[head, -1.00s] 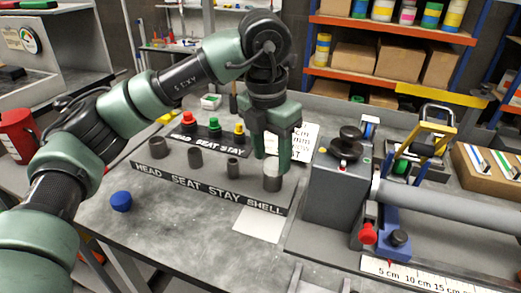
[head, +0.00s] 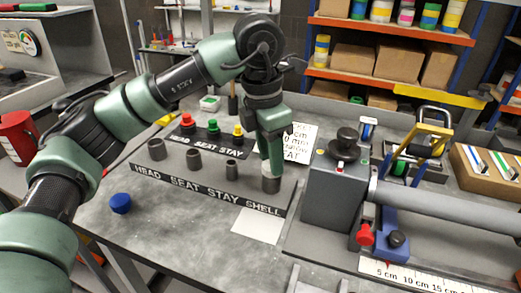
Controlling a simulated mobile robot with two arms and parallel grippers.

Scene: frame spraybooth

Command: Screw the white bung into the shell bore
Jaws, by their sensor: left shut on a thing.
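My left gripper (head: 270,170) points straight down over the shell bore (head: 271,185), the short grey tube at the right end of the labelled block (head: 215,189). It is shut on the white bung (head: 265,169), of which only a small pale part shows at the fingertips, at the mouth of the bore. The fingers hide most of the bung, so I cannot tell how deep it sits. My right gripper is not in view.
Grey tubes for head (head: 157,149), seat (head: 194,158) and stay (head: 232,169) stand along the block. Behind them is a rack with red, green and yellow plugs (head: 212,127). A blue cap (head: 121,202) lies left. A grey clamp fixture (head: 335,197) stands close on the right.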

